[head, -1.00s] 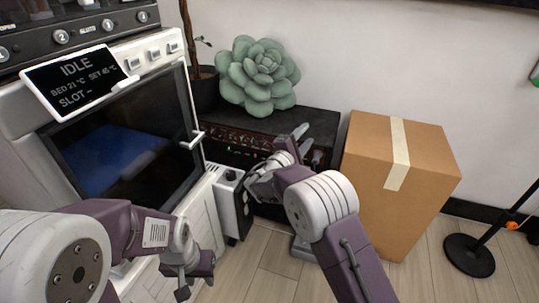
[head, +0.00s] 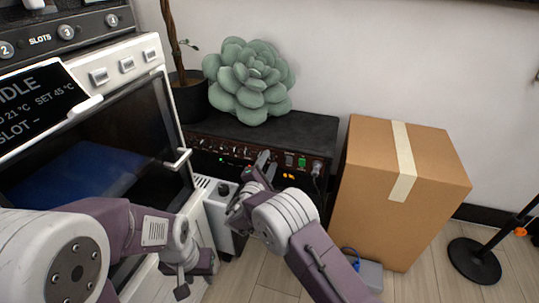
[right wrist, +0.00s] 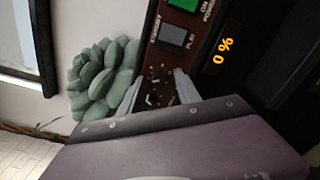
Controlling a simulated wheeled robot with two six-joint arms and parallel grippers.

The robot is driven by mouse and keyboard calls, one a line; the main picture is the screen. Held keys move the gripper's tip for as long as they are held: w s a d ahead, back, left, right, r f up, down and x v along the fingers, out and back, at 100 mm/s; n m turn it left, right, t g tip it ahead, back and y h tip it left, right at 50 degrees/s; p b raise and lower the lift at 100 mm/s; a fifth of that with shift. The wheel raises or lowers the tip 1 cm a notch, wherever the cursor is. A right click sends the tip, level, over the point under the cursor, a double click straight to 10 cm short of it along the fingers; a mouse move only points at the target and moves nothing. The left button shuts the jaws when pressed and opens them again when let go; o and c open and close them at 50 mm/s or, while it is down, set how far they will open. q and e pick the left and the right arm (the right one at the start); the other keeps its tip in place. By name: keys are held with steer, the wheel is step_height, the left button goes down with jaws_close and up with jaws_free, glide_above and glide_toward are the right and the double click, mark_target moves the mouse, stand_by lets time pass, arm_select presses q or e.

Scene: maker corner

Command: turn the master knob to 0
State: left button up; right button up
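The black amplifier (head: 290,128) stands against the wall, with a row of small knobs, a green light and an orange readout (head: 289,176) on its front. Dark knobs (right wrist: 158,76) sit on the brown panel between my right fingers; I cannot read which one is the master knob. My right gripper (head: 266,160) is in front of the panel, its fingers (right wrist: 158,88) apart, with no clear contact. My left gripper (head: 192,278) hangs low before the white cabinet, its fingers unclear.
A green succulent (head: 250,80) stands on the amplifier, beside a potted trunk (head: 188,95). A cardboard box (head: 420,195) is close on the right. A white oven-like machine (head: 175,130) with a dark door is on the left. A small white unit (head: 220,215) stands below.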

steer(key=shift+r, duration=0.1)
steer(key=shift+c, duration=0.3)
jaws_close()
